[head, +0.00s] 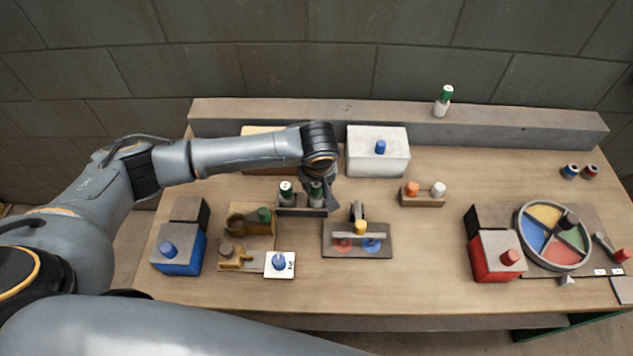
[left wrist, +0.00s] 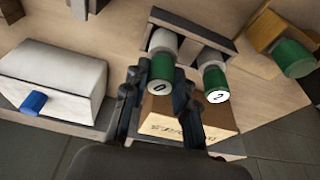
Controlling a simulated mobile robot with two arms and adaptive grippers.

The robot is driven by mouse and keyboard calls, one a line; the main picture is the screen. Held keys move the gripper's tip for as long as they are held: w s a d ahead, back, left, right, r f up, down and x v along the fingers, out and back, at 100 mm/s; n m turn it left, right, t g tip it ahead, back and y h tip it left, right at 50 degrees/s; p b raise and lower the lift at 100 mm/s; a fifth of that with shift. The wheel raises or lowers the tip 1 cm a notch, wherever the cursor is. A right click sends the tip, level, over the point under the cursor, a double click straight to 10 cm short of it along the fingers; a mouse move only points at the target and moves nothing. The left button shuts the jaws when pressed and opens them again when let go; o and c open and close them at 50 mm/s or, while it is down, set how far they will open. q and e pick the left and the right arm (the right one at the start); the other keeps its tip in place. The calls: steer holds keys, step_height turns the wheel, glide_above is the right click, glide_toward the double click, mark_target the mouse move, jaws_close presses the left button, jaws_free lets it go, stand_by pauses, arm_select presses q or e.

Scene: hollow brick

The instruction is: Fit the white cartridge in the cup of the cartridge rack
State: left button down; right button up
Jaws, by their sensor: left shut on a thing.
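My right gripper is not in view.
A white drawer box (head: 377,152) and a wooden box (head: 262,150) stand behind. A panel with a yellow knob (head: 360,228) is in front. Another green-capped bottle (head: 445,97) stands on the back ledge. A colour wheel (head: 553,236) and red box (head: 495,262) are at right.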

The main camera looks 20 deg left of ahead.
arm_select(q)
steer(key=shift+f, duration=0.3)
steer(key=c, duration=1)
jaws_free()
steer(key=v, duration=1.2)
